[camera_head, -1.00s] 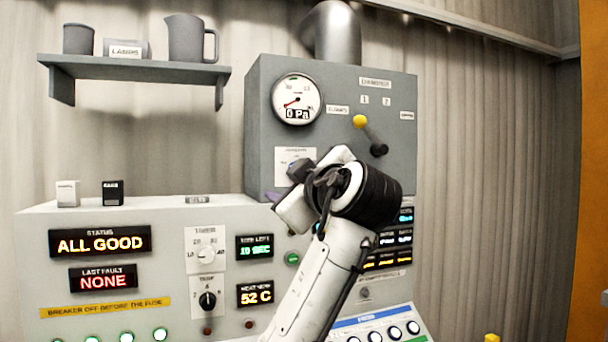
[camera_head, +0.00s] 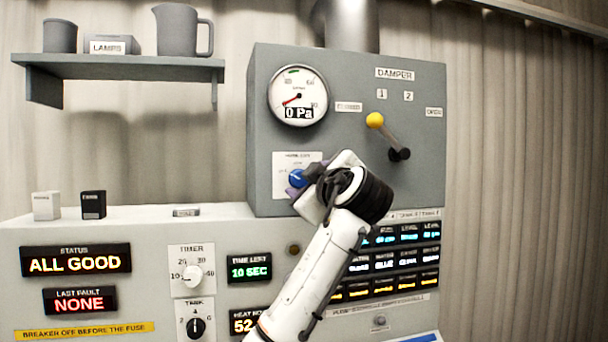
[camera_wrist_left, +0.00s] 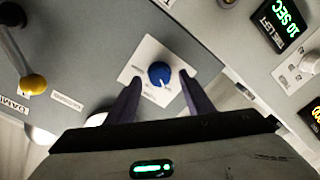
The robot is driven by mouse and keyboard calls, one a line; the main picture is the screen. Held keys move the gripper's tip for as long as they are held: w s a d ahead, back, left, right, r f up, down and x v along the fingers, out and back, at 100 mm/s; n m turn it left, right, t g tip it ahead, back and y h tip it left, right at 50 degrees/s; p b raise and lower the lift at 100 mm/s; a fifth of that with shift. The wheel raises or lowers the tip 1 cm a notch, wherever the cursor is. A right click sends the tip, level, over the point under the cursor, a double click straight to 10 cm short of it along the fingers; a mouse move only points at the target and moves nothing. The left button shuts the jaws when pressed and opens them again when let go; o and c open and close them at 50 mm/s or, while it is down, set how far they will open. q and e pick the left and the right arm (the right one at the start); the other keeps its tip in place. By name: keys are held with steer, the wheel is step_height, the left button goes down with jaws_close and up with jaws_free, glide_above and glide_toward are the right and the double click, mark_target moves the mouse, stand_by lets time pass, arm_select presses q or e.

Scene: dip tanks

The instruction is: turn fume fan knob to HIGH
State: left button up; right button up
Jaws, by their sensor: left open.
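The fume fan knob (camera_head: 297,178) is a blue dial on a white plate, low on the grey fan box. In the left wrist view the knob (camera_wrist_left: 159,74) shows whole, with a white pointer line. My left gripper (camera_head: 306,190) is at the plate, partly covering it and its printed labels. In the left wrist view the two dark fingers of my left gripper (camera_wrist_left: 154,92) are open, one on each side of the knob, with gaps between them and it. The knob's setting words are too small to read. My right gripper is not in view.
A damper lever with a yellow ball (camera_head: 375,120) sits above and right of my gripper. The pressure gauge (camera_head: 298,95) reads 0 Pa. Below are the timer knob (camera_head: 192,276), tank knob (camera_head: 196,327) and lit displays. A shelf (camera_head: 120,66) hangs at the left.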

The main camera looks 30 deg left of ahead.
arm_select(q)
steer(key=shift+w+a+r, duration=0.1)
steer(key=shift+w+a, duration=0.25)
steer(key=shift+a, duration=0.2)
steer(key=shift+w, duration=0.15)
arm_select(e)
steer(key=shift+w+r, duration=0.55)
arm_select(q)
steer(key=c, duration=1.1)
steer(key=shift+o, duration=0.2)
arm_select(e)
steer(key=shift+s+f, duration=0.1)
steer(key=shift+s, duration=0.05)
